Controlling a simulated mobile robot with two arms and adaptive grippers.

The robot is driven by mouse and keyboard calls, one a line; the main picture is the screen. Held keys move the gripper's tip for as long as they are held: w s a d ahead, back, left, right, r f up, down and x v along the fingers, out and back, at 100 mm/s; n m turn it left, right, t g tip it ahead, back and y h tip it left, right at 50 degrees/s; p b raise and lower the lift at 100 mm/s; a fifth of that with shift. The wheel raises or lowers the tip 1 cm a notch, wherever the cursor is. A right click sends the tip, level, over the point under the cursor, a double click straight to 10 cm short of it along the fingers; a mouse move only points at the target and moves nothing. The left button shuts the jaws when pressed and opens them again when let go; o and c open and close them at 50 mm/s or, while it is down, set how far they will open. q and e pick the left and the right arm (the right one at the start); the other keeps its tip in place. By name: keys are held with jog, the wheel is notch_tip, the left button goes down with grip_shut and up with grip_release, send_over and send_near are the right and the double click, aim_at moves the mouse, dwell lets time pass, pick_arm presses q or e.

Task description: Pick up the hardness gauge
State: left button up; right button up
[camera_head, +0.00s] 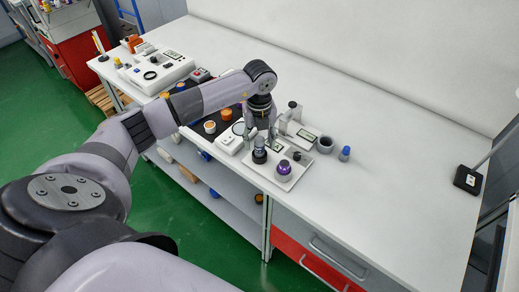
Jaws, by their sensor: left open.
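What looks like the hardness gauge (259,155), a small upright piece with a dark lower body and a grey-blue top, stands on a white tray (284,185) on the bench. I cannot be sure of its identity at this size. My left gripper (261,138) points down from above, open, with its fingers around or just beside the top of this piece. I cannot tell whether they touch it. The gripper hides part of the tray's back. A white and purple round piece (284,168) stands on the same tray, to the right. My right gripper is out of view.
The bench (400,190) is clear on the right, up to a black stand base (467,180).

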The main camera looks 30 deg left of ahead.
pick_arm(q)
jog(key=shift+c, duration=0.5)
jog(key=shift+r, duration=0.1)
grip_shut()
